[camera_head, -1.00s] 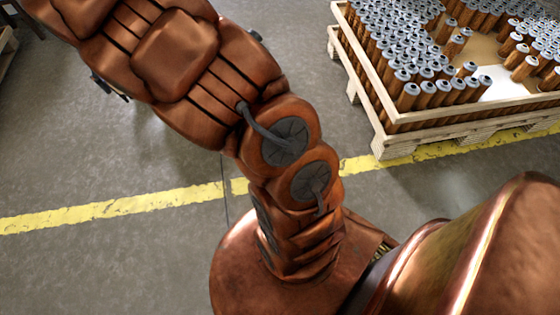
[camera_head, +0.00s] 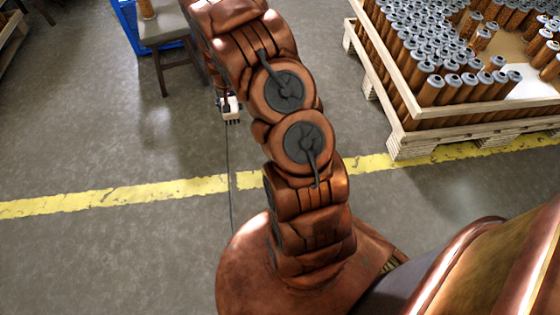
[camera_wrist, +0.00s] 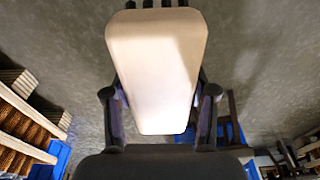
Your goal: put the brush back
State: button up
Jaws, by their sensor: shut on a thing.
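The brush is a pale cream block with dark bristles. In the wrist view the brush (camera_wrist: 155,60) fills the upper middle, between the two dark fingers of my gripper (camera_wrist: 159,108), which is shut on it. Dark bristle tufts show at the top edge of that view. In the head view the brush (camera_head: 231,105) hangs below the end of my arm, above the grey floor, bristles pointing toward the bottom of the picture. My gripper is mostly hidden behind my arm there. I cannot tell which spot is the brush's own place.
A small grey-topped table (camera_head: 165,30) with a cartridge (camera_head: 147,9) on it stands at upper left, beside a blue crate (camera_head: 128,28). A wooden pallet box (camera_head: 440,137) of filter cartridges stands at upper right.

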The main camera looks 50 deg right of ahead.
jog(key=s+d+f+m+b, duration=0.1)
jog(key=s+f+b, duration=0.2)
jog(key=f, duration=0.8)
jog(key=s+d+f+m+b, duration=0.1)
jog(key=s+f+m+b, duration=0.1)
jog(key=s+f, duration=0.6)
jog(key=s+f+m+b, duration=0.1)
jog(key=s+f+b, duration=0.3)
jog(key=f, duration=1.2)
jog(key=shift+s+d+f+m, duration=0.1)
jog(key=shift+s+d+m, duration=0.25)
jog(key=shift+s, duration=0.45)
jog(key=shift+d+f, duration=0.1)
jog(key=shift+f, duration=0.05)
jog(key=shift+g, duration=0.3)
jog(key=w+d+b, duration=0.1)
jog(key=w+d, duration=0.1)
jog(key=d, duration=0.2)
jog(key=w+d+f, duration=0.1)
jog(key=w+d, duration=0.2)
jog(key=d, duration=0.2)
jog(key=w+d+b, duration=0.1)
jog(key=w+d, duration=0.2)
jog(key=d, duration=0.1)
jog(key=shift+w+d+f+b, duration=0.1)
jog(key=shift+d+f+b, duration=0.05)
jog(key=shift+f+b, duration=1.15)
jog(key=shift+f, duration=0.65)
jog(key=shift+f, duration=0.1)
